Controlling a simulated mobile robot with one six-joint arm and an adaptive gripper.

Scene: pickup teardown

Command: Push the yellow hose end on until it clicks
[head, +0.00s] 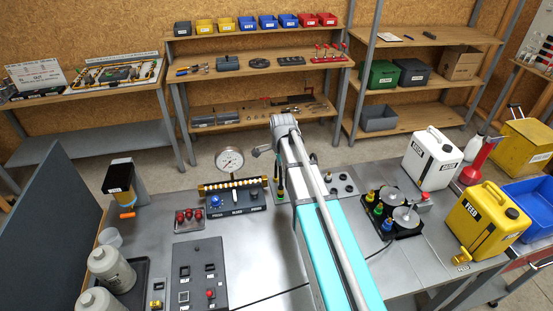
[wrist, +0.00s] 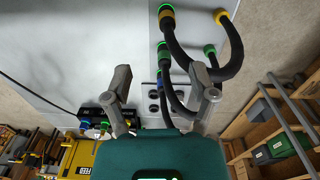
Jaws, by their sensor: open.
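In the wrist view a black hose with yellow collars loops at the top. One yellow hose end (wrist: 166,14) sits at the grey panel (wrist: 110,40), with a green ring beside it. The other yellow end (wrist: 222,17) is at the panel's right edge. I cannot tell whether either is fully seated. Green-collared hose ends (wrist: 163,50) and a blue collar (wrist: 160,75) lie below. My gripper (wrist: 160,72) is open, its fingers apart and seemingly empty, below the yellow ends in the picture. In the head view my arm hides most of the hoses.
A pressure gauge (head: 229,160) and control block (head: 238,201) stand left of my arm. A black base with two round grey discs (head: 406,218), a white jug (head: 432,158) and the yellow FEED jug (head: 484,219) stand right. Some bench top between them is bare.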

